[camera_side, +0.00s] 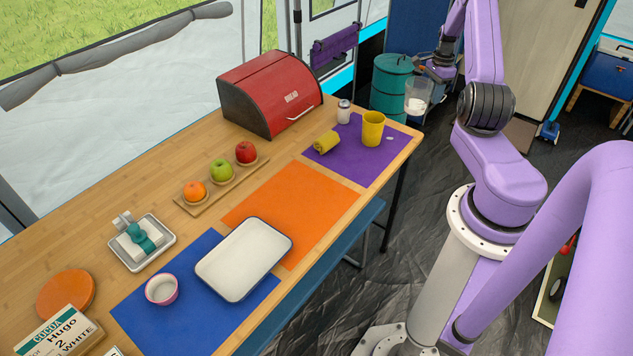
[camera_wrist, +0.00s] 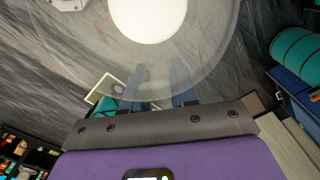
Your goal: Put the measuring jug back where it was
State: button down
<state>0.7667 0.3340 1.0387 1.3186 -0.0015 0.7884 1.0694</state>
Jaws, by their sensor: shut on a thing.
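The measuring jug (camera_side: 417,97) is clear, with something white in its lower part. It hangs in the air beyond the table's right end, upright as far as I can tell. My gripper (camera_side: 428,72) is shut on its upper part. In the wrist view the jug (camera_wrist: 215,50) is a large clear round shape with a white disc inside, and my gripper's fingers (camera_wrist: 160,88) reach to its near edge. The purple mat (camera_side: 350,158) lies at the table's right end, left of and below the jug in the side view.
On the purple mat are a yellow cup (camera_side: 373,128), a yellow rolled cloth (camera_side: 326,142) and a shaker (camera_side: 344,111). The orange mat (camera_side: 310,200) is bare except under the white tray's (camera_side: 210,266) edge. A red bread bin (camera_side: 262,90) stands behind. A teal drum (camera_side: 389,80) stands beyond the table.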

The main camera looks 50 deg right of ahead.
notch_tip(320, 180, up, 8)
jog(key=shift+r, duration=0.25)
jog(key=shift+w+a+r, duration=0.15)
jog(key=shift+a+r, duration=0.05)
jog(key=shift+r, duration=0.05)
jog(key=w+a+n, duration=0.2)
jog(key=w+a, duration=0.1)
jog(key=a, duration=0.9)
jog(key=w+a+n, duration=0.2)
jog(key=w+a, duration=0.1)
jog(key=a, duration=0.8)
jog(key=s+a+n, duration=0.1)
jog(key=s+a, duration=0.2)
jog(key=a, duration=0.7)
jog(key=s+a+n, duration=0.2)
jog(key=s+a, duration=0.1)
jog(key=a, duration=0.7)
jog(key=w+d+f, duration=0.1)
jog(key=w+f, duration=0.3)
jog(key=f, duration=0.1)
jog(key=w+d+f, duration=0.1)
jog(key=w+f, duration=0.4)
jog(key=w+d+f, duration=0.1)
jog(key=w+f, duration=0.3)
jog(key=f, duration=0.1)
jog(key=shift+w+d, duration=0.3)
jog(key=shift+w, duration=0.05)
jog(key=shift+w+f, duration=0.15)
jog(key=shift+f, duration=1.5)
